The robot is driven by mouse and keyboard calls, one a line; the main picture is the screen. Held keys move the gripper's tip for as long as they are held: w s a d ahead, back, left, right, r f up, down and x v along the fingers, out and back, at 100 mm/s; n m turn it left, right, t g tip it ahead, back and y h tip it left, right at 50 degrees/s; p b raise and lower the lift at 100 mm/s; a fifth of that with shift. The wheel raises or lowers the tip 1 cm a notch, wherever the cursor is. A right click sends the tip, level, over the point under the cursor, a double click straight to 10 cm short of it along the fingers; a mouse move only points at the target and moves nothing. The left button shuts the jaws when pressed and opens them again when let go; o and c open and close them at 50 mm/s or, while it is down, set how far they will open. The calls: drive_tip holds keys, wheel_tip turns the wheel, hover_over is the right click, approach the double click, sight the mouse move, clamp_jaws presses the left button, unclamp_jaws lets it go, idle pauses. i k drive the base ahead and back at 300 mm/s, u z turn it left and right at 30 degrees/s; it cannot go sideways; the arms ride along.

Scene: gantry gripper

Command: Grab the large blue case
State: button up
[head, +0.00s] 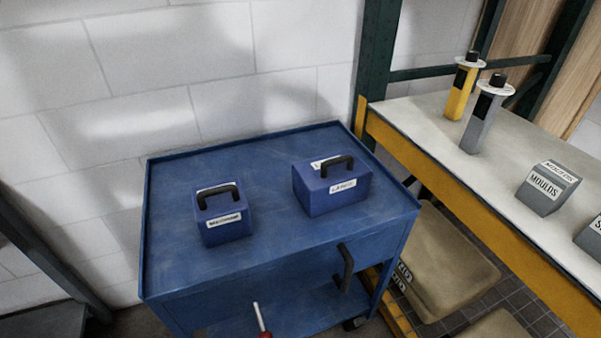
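Two blue cases with black top handles stand upright and apart on the blue cart's top. The large blue case (332,193) is on the right half, wider than the other, with a white label on its front that I read as "LARGE", though it is small. The smaller blue case (227,223) is on the left half, with a white label too small to read surely. Both handles stand up and look unobstructed. My gripper is not in view.
The blue cart (270,256) has a low rim and a black side handle (345,268). A workbench (430,128) at right holds a yellow tool (461,92), a grey tool (482,122) and a grey box labelled "MOULDS" (547,190). A block wall is behind. Cart top around the cases is clear.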

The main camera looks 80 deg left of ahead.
sight(322, 185)
drive_tip(key=u, duration=2.05)
drive_tip(key=i, duration=0.8)
drive_tip(key=z, duration=0.2)
